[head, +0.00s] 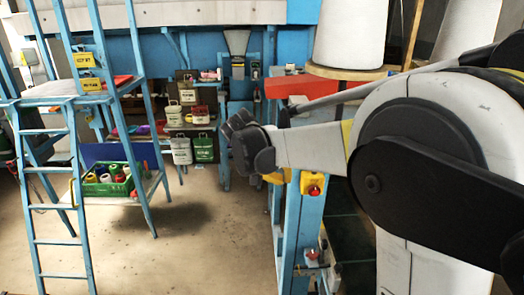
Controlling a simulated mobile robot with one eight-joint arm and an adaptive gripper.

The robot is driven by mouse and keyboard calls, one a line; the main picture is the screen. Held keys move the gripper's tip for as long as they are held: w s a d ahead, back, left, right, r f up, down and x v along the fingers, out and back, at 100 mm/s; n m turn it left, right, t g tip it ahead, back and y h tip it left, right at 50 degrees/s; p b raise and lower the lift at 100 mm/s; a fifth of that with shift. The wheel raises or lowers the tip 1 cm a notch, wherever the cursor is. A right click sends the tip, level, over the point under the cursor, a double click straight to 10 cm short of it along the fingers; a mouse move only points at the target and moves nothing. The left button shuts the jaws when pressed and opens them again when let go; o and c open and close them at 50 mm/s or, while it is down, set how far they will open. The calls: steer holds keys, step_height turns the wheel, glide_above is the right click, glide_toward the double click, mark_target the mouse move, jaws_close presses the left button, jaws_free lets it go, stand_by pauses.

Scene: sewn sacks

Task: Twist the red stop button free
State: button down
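A red stop button (314,191) sits on a yellow box (311,177) fixed to a blue post (308,215), right of the middle in the head view. A second red button-like knob (312,254) shows lower on the same post; its details are too small to tell. My gripper (237,128) is dark grey and stands to the left of and above the yellow box, apart from the button in the picture. Its fingers are seen from behind and run together, so I cannot tell whether they are open or shut.
A blue ladder (63,190) and platform stand at the left, with a green crate (107,187) of spools on a low shelf. A red panel (308,86) and a big white roll (350,35) are behind my arm. The middle floor is clear.

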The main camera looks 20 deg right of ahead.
mark_target(308, 188)
steer(key=w+d+f, duration=0.1)
steer(key=d+f, duration=0.3)
steer(key=d, duration=0.1)
steer(key=w+d+f, duration=0.1)
steer(key=d+f, duration=0.2)
steer(key=shift+w+d, duration=0.25)
steer(key=shift+w, duration=0.1)
steer(key=shift+s+d+f, duration=0.1)
steer(key=shift+d, duration=0.35)
steer(key=shift+d, duration=0.1)
